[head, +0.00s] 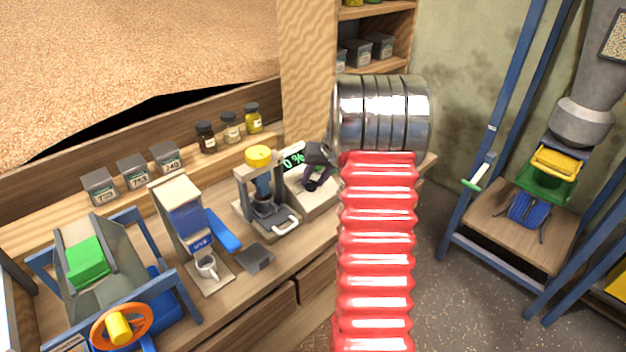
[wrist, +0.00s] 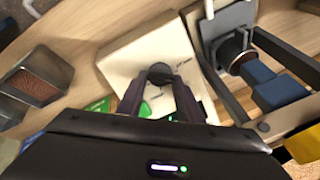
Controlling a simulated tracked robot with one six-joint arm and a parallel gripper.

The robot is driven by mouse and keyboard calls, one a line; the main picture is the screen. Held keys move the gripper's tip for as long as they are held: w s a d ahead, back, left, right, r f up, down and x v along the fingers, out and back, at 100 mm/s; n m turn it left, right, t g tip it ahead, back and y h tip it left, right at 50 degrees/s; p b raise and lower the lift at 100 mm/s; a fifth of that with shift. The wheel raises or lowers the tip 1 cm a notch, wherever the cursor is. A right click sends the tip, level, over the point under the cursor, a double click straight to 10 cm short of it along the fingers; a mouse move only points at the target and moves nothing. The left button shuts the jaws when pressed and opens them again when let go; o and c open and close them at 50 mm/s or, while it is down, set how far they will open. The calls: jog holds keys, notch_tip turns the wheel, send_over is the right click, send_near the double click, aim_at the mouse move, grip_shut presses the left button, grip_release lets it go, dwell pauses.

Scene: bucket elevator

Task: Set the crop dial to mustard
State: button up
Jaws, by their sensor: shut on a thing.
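The crop dial (wrist: 160,71) is a small dark round knob on a pale, flat-topped meter (wrist: 122,54). My gripper (wrist: 160,86) is shut on the dial, with one dark finger on each side of it. The small lettering around the dial is too blurred to read, so I cannot tell its setting. In the head view the meter (head: 309,203) stands at the right end of the bench, its green display (head: 294,159) reading about 0 %. My gripper (head: 316,184) comes down on it there, and the dial is hidden behind its fingers.
Left of the meter stands a press-like device (head: 272,218) with a yellow knob (head: 258,156). Further left are a dispenser with a blue lever (head: 223,232) and an orange handwheel (head: 121,327). Small jars (head: 230,128) line the back ledge. In the wrist view, a grain-filled box (wrist: 36,83) lies left.

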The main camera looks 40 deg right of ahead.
jog(key=m, duration=0.6)
jog(key=shift+s+d, duration=0.15)
jog(key=m, duration=0.6)
jog(key=shift+s+f+m+t, duration=0.15)
jog(key=shift+m+t, duration=0.15)
jog(key=shift+m, duration=0.1)
jog(key=m, duration=0.6)
jog(key=shift+s+f, duration=0.1)
jog(key=shift+s, duration=0.05)
jog(key=m, duration=0.7)
jog(key=shift+s+t, duration=0.1)
jog(key=shift+t, duration=0.2)
jog(key=o, duration=1.1)
jog(key=shift+a, duration=0.2)
jog(key=v, duration=1.3)
jog(key=shift+s+a+r, duration=0.1)
jog(key=shift+r, duration=0.25)
